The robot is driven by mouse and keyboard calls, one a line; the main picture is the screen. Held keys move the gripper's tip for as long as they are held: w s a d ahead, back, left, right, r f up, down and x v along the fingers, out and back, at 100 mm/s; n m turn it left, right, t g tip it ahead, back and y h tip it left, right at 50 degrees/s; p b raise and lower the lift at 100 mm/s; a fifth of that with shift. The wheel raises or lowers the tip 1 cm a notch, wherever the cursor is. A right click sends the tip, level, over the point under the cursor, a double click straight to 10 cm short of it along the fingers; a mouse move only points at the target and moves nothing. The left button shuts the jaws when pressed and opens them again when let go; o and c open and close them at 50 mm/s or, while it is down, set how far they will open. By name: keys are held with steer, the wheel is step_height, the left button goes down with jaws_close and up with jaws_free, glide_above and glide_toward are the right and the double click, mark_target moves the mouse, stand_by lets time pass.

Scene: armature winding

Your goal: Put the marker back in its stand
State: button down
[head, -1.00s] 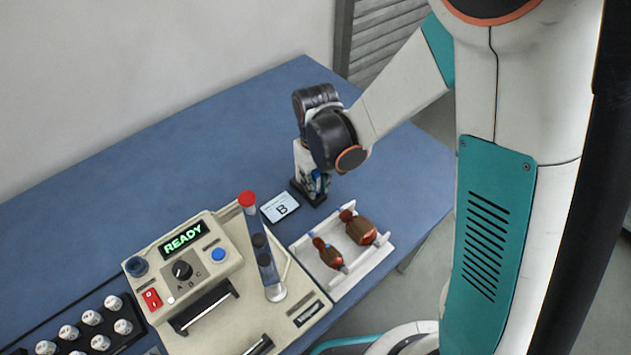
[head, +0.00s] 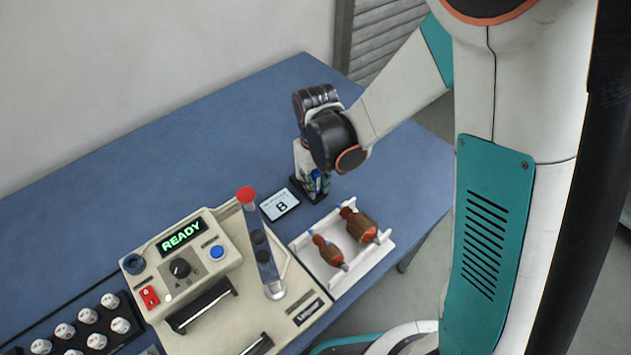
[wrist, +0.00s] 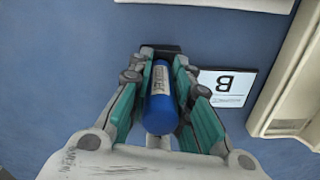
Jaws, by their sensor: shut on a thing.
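The blue marker (wrist: 160,98) is held between the teal-padded fingers of my gripper (wrist: 160,75) in the wrist view. In the head view, my gripper (head: 313,182) points down at the back right of the table, with a bit of the blue marker (head: 317,177) showing between its fingers. The small black stand (head: 308,197) is right under the gripper. Its dark edge also shows past the marker's far end in the wrist view (wrist: 160,50). The marker's lower tip is hidden, so I cannot tell whether it is inside the stand.
A white card marked B (head: 280,204) lies beside the stand. A white tray (head: 345,284) with two brown-and-red armatures is in front. The beige winding machine (head: 228,300), showing READY, stands to the left with a tall red-topped post. The blue table (head: 150,165) is clear behind.

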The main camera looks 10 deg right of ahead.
steer(key=shift+f, duration=0.1)
steer(key=c, duration=1.4)
jaws_free()
step_height(320, 180, up, 12)
